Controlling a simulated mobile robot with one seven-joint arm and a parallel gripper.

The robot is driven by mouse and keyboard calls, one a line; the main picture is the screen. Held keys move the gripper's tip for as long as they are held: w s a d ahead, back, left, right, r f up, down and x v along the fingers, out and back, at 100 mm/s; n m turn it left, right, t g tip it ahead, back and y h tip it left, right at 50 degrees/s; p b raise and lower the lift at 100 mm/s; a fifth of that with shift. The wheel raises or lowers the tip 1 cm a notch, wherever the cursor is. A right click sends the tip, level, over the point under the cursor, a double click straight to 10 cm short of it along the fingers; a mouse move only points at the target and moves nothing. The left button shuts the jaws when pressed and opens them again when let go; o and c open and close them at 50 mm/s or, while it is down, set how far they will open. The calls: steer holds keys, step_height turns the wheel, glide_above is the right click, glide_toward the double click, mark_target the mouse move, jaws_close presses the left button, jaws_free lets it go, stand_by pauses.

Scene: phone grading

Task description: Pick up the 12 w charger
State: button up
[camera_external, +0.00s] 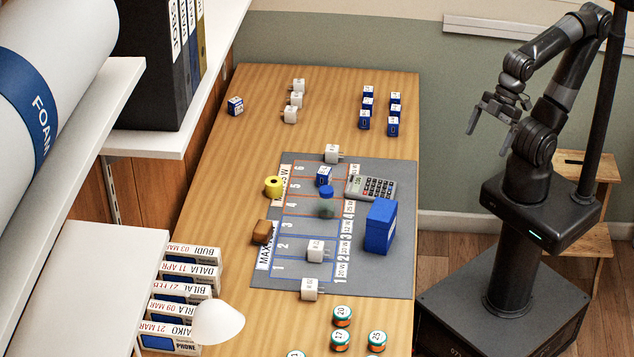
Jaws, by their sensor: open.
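Several white plug chargers are on the wooden table. One charger (332,153) is at the back edge of the grey mat (400,270), one charger (318,250) lies in the lower part of its grid, and one charger (311,289) is at its front edge. Three more white chargers (296,99) stand in a row at the back left. Their small print is too small to read, so I cannot tell which is the 12 W one. My gripper (487,112) is open and empty, raised to the right of the table, well apart from all chargers.
On the mat are a blue box (380,228), a calculator (371,187), a small blue cube (324,176) and a dark translucent object (326,208). A yellow roll (274,187) and a brown block (263,232) are at its left edge. Blue cubes (393,126) stand behind; round tins (341,340) stand in front.

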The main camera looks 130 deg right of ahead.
steer(key=c, duration=0.8)
steer(key=shift+c, duration=0.2)
steer(key=shift+w, duration=0.1)
steer(key=m+g+h, duration=0.3)
steer(key=m, duration=0.7)
glide_above(317, 245)
steer(key=s+a, duration=0.1)
steer(key=a, duration=0.1)
step_height(317, 245, down, 24)
steer(key=shift+d+r, duration=0.1)
steer(key=shift+d, duration=0.05)
steer(key=shift+x, duration=3.05)
